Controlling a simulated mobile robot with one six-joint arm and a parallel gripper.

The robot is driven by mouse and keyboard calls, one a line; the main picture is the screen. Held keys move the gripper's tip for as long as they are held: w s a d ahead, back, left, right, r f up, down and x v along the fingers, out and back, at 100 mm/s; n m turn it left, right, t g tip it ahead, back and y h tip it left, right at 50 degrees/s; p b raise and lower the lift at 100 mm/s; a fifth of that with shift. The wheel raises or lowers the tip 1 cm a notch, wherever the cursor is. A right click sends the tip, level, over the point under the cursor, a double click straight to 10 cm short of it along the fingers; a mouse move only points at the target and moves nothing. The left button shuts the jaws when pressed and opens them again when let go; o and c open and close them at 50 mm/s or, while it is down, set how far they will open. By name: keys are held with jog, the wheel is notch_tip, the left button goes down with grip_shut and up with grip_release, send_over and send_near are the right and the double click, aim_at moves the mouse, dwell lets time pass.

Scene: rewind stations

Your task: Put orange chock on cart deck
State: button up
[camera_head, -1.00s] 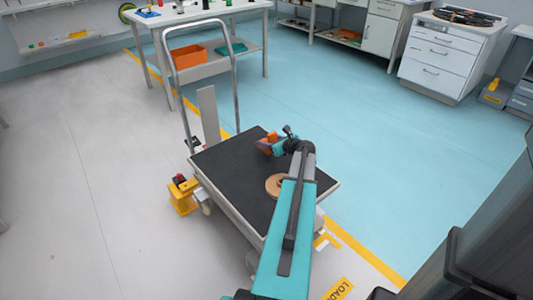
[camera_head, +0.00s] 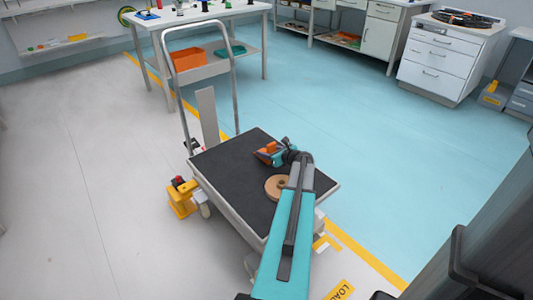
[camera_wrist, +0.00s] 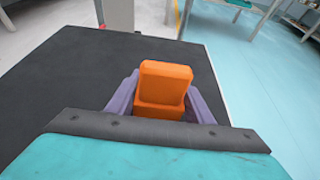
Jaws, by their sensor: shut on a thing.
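The orange chock (camera_wrist: 163,88) is between the purple fingers of my gripper (camera_wrist: 164,98) in the wrist view, and the fingers are shut on it. In the head view the chock (camera_head: 270,148) shows as a small orange piece at my gripper (camera_head: 263,154), over the far right part of the cart deck. The cart deck (camera_head: 225,165) is a black flat top with a pale rim; it also shows in the wrist view (camera_wrist: 62,85). I cannot tell whether the chock touches the deck or hangs just above it.
A tan ring (camera_head: 277,187) lies on the deck beside my arm. The cart's tall handle (camera_head: 181,110) rises at the far end. A yellow device (camera_head: 181,199) stands at the cart's left side. A white table (camera_head: 205,14) stands behind. Blue floor at the right is clear.

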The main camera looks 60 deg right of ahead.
jog(key=o, duration=1.3)
jog(key=shift+f, duration=0.1)
jog(key=shift+c, duration=0.2)
jog(key=shift+s+a+r, duration=0.2)
jog(key=shift+s+r, duration=0.2)
jog(key=shift+s, duration=0.05)
jog(key=p+v, duration=0.2)
jog(key=v, duration=0.9)
jog(key=shift+s, duration=0.15)
